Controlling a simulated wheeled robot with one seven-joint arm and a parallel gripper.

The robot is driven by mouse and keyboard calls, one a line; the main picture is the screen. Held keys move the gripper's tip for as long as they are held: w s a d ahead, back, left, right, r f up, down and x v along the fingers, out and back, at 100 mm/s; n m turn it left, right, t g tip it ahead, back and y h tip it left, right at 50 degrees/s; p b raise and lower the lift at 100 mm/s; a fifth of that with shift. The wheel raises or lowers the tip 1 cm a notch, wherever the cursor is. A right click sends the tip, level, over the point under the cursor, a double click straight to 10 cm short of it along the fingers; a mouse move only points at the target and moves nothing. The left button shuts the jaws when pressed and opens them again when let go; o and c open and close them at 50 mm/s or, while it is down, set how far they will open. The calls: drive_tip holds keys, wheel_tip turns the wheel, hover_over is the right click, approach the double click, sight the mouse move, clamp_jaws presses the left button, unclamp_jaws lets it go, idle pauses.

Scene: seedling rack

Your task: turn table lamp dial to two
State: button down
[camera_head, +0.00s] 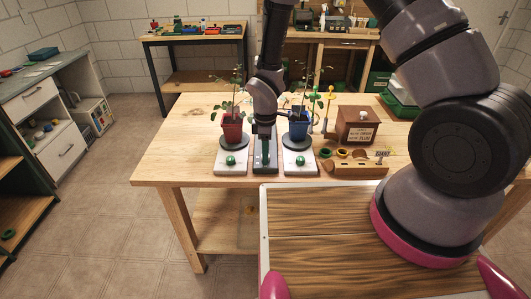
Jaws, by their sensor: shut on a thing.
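My arm comes down from the top of the picture to the wooden table (182,139). My gripper (265,141) is over a narrow dark green base (265,165) between two white bases. It is shut on what appears to be the dial of this middle base. The dial's marks and pointer are too small to read, and my wrist hides much of the middle unit. I cannot clearly make out a lamp shade. The left white base (219,168) and the right white base (312,168) each have a green knob at the front, apart from my gripper.
A red pot (232,128) and a blue pot (298,127) with seedlings stand close on either side of my wrist. A brown box (357,127) and a wooden tray (357,171) are to the right. The table's left part is clear.

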drive_tip(key=shift+m, duration=1.1)
drive_tip(key=c, duration=0.5)
unclamp_jaws()
wheel_tip(320, 180, up, 11)
drive_tip(key=shift+f, duration=0.1)
